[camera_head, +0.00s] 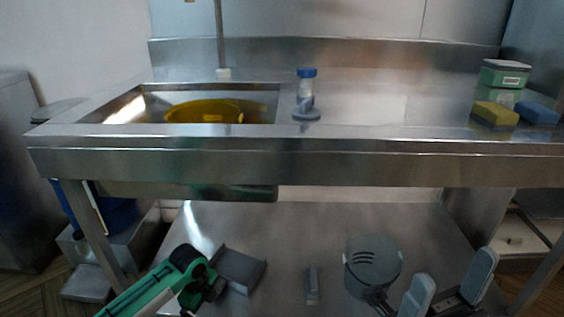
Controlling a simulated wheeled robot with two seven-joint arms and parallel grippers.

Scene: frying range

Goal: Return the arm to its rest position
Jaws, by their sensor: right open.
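My right gripper (449,287) is at the bottom right, in front of the lower shelf. Its two pale grey fingers are wide apart with nothing between them. It is below the level of the steel counter and just right of a grey round container on the shelf. My left arm, green with black joints, comes in at the bottom left in front of the shelf.
The steel counter (370,148) has a sink with a yellow bowl (204,111). A blue-capped bottle (306,88), yellow sponge (495,114), blue sponge (538,113) and green-and-white box (504,74) stand on it. The lower shelf (300,235) holds the grey container (372,262).

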